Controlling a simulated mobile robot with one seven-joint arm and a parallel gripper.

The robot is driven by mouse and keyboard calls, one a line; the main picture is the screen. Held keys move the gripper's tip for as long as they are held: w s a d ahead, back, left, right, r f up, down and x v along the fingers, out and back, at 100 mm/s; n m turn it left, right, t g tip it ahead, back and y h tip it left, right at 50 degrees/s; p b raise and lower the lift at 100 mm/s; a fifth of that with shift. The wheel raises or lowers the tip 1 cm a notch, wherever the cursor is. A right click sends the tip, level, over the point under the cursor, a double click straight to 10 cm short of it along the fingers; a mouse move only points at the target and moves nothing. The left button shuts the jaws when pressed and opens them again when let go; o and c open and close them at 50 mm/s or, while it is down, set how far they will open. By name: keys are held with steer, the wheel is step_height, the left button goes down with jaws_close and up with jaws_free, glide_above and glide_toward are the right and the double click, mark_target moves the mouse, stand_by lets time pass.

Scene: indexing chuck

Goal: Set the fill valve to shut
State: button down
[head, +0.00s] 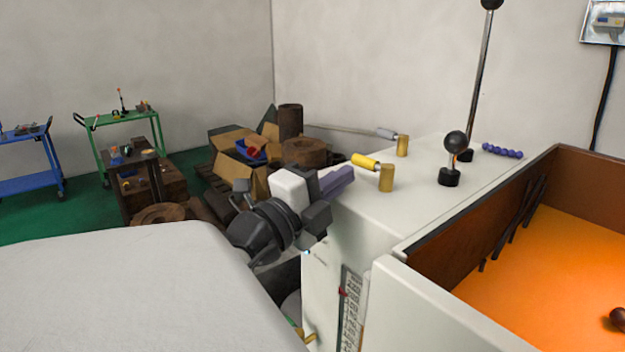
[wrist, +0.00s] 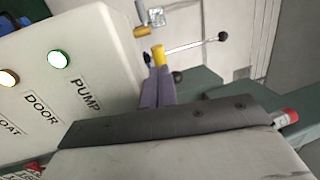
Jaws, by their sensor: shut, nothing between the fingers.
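Two brass valves stand on the white machine top in the head view. The nearer brass body (head: 387,178) has a yellow handle (head: 365,161) pointing left. The farther brass body (head: 402,146) has a grey handle (head: 386,134), also pointing left. No label shows which is the fill valve. My gripper (head: 345,178) has purple fingers, shut and empty, just left of and below the yellow handle. In the wrist view the fingertips (wrist: 158,75) lie close beside the yellow handle (wrist: 158,56); I cannot tell whether they touch. The nearer brass body is not clearly seen there.
A black ball knob (head: 456,142) and a tall lever (head: 479,75) rise right of the valves. Purple beads (head: 502,151) lie behind. An orange-floored bin (head: 540,270) is at right. In the wrist view, a panel (wrist: 50,110) with lit buttons stands left of the fingers.

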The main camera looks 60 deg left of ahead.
mark_target(361, 165)
steer(key=shift+p+x, duration=0.3)
steer(key=shift+x, duration=0.75)
steer(key=shift+w+a+f+m+h+b, duration=0.15)
steer(key=shift+w+a+m+h+b, duration=0.2)
steer(key=shift+h+b, duration=0.65)
steer(key=shift+w+d+r+m+b, duration=0.1)
steer(key=shift+w+r+m+b, duration=0.15)
steer(key=shift+r+b, duration=0.15)
steer(key=shift+f, duration=0.15)
